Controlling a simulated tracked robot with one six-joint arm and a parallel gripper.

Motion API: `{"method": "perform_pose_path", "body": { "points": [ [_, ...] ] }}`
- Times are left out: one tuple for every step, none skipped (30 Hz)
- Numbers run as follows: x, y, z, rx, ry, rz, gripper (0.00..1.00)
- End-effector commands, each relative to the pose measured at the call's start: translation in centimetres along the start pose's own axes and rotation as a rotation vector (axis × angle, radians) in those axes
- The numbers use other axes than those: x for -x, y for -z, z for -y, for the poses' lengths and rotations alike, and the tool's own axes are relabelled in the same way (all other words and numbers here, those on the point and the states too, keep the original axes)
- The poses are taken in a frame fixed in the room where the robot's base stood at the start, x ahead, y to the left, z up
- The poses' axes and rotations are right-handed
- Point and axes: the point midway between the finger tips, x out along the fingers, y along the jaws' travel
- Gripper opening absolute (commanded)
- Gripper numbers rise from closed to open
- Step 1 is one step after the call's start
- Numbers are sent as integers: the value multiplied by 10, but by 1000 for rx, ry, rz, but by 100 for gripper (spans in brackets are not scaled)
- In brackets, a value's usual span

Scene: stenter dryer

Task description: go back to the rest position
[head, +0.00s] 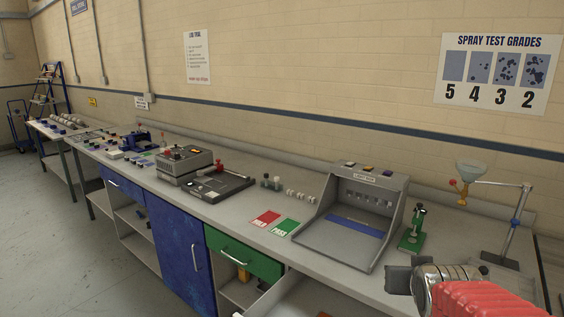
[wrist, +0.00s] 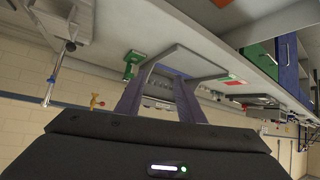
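My gripper (head: 400,279) shows at the lower right of the head view, above the near edge of the bench, in front of the light box (head: 322,240) and the small green stand (head: 412,240). In the wrist view, which looks upside down, the two bluish fingers of my gripper (wrist: 160,82) stand apart with nothing between them. The light box shows beyond the fingers there. My gripper is open and touches nothing that I can see.
The long grey bench (head: 240,212) carries a grey instrument (head: 185,163), red (head: 264,219) and green (head: 285,227) cards, and a funnel stand (head: 514,225) at right. The floor (head: 60,240) at left is clear.

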Motion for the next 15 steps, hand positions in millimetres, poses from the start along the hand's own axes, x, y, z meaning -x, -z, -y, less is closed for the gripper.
{"method": "perform_pose_path", "body": {
  "points": [
    [12, -6, 8, 8, 10, 22, 35],
    [19, -11, 12, 11, 16, 41, 35],
    [28, -18, 17, 15, 24, 66, 35],
    [34, -24, 20, 17, 30, 85, 35],
    [41, -30, 24, 21, 37, 104, 35],
    [50, -37, 29, 26, 47, 129, 35],
    [57, -43, 33, 30, 53, 147, 35],
    [64, -49, 37, 34, 62, 166, 35],
    [73, -57, 41, 39, 72, 192, 35],
    [80, -64, 45, 44, 80, 210, 35],
    [87, -70, 48, 50, 89, 230, 35],
    [97, -79, 52, 57, 101, 255, 35],
    [104, -85, 55, 62, 110, 273, 35],
    [112, -92, 59, 68, 120, 292, 35],
    [121, -101, 62, 76, 131, 318, 35]
  ]
}}
